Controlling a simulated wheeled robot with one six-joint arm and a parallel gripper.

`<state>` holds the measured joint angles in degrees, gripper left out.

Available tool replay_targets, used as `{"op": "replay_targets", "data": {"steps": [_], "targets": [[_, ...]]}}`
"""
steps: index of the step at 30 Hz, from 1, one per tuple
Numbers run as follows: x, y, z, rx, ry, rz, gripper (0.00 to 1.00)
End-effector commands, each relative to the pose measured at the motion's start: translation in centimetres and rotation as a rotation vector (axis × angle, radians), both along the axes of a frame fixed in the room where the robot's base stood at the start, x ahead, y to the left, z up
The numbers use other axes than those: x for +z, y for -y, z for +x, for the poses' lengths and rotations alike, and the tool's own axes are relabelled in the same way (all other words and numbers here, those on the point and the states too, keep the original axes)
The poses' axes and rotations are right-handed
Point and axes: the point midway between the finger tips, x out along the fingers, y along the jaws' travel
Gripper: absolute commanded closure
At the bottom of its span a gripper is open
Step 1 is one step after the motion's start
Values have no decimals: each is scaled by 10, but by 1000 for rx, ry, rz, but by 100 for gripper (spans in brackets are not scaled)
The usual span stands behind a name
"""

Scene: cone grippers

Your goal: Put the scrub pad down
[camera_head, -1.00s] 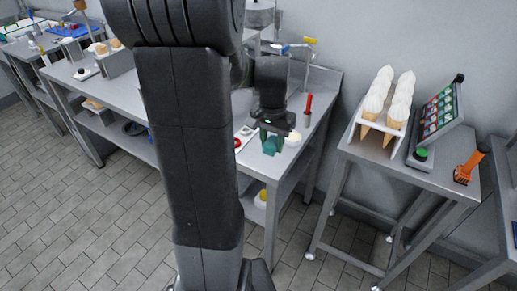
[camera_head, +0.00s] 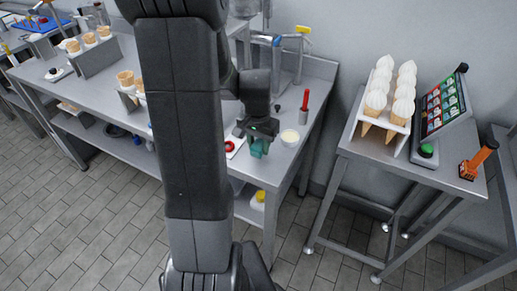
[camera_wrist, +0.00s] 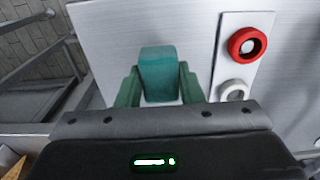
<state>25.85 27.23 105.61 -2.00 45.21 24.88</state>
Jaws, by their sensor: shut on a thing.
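The scrub pad (camera_wrist: 159,72) is a teal-green block in the wrist view, held between the two green fingers of my gripper (camera_wrist: 160,88). In the head view the pad (camera_head: 259,149) shows below my gripper (camera_head: 257,135), at the front edge area of the steel table (camera_head: 272,170). My gripper is shut on the pad. The bare steel top lies beneath it in the wrist view; whether the pad touches it I cannot tell. My arm hides part of the table.
A side table holds white-topped cones (camera_head: 402,104) and a screen (camera_head: 443,106).

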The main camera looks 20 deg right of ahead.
Motion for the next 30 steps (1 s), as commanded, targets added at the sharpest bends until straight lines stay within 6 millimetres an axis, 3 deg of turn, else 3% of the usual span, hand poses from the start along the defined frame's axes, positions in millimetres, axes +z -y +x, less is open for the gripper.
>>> {"op": "replay_targets", "data": {"steps": [5,17,18,21,30], "targets": [[-20,0,0,0,-2,1,88],[-26,0,0,0,1,-1,88],[-25,0,0,0,1,-1,60],[-25,0,0,0,1,-1,44],[-23,0,0,0,1,-1,44]]}}
